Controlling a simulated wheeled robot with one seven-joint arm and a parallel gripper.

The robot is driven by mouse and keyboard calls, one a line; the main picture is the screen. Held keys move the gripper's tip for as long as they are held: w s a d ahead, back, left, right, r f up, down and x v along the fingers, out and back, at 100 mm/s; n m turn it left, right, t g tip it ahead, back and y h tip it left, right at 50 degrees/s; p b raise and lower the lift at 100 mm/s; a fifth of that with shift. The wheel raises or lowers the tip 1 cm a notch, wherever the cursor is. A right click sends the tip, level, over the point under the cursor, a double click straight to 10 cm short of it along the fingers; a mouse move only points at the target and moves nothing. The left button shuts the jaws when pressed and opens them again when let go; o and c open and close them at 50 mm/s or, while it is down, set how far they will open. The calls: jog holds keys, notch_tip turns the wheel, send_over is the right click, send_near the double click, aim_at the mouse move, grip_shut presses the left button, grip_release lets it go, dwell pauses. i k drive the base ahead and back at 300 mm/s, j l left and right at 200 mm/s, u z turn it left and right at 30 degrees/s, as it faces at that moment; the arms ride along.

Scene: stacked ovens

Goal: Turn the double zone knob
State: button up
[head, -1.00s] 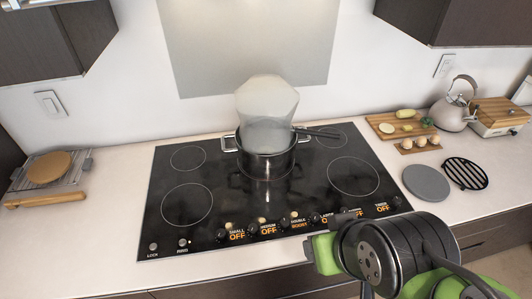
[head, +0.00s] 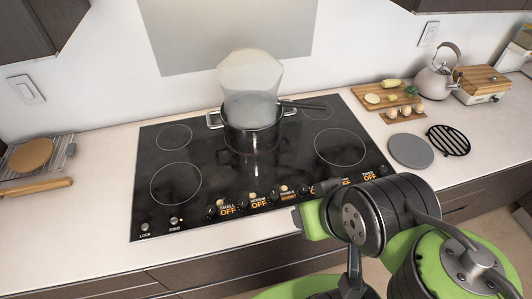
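The double zone knob (head: 273,200) is a small black knob on the front strip of the black cooktop (head: 150,215). It is in the row of knobs, beside the label "DOUBLE". The orange word under that label is too small to read surely; the small and medium labels read "OFF". My gripper (head: 328,187) shows only as a dark end just right of the double knob, over the right part of the row. My green and black wrist hides most of it. I cannot tell its finger opening or whether it touches anything.
A pot (head: 252,135) with a pale translucent shape above it stands at the cooktop's back middle. A kettle (head: 437,80), cutting board (head: 365,100), grey disc (head: 411,151) and black trivet (head: 449,140) are on the right counter. A rack (head: 62,150) is at left.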

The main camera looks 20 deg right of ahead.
aim_at(274, 195)
jog(key=j+u, duration=0.2)
jog(key=u, duration=0.15)
jog(key=j+u, duration=0.2)
jog(key=u, duration=0.15)
jog(key=i+j+u, duration=0.15)
jog(key=u, duration=0.15)
